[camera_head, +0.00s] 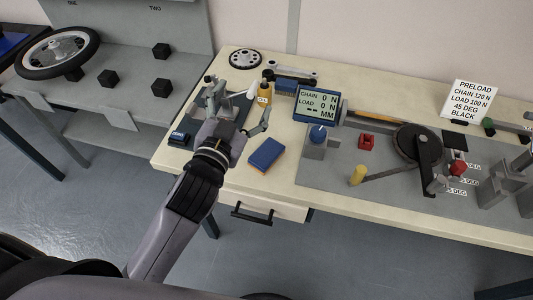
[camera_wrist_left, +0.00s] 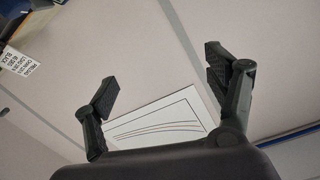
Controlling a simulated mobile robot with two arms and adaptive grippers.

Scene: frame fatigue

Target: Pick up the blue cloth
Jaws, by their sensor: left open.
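A flat blue piece with an orange edge (camera_head: 267,154) lies on the workbench near its front edge; it is the likeliest blue cloth, though it looks rather like a block. My left gripper (camera_head: 239,98) is open and empty over the left part of the bench, left of and beyond the blue piece. In the left wrist view my left gripper (camera_wrist_left: 161,82) has its two fingers wide apart with nothing between them. That view faces the wall, and the blue piece is not in it. My right gripper is not in view.
An orange bottle (camera_head: 264,94) stands just beyond the gripper. Bare bench (camera_head: 225,182) lies left of the blue piece.

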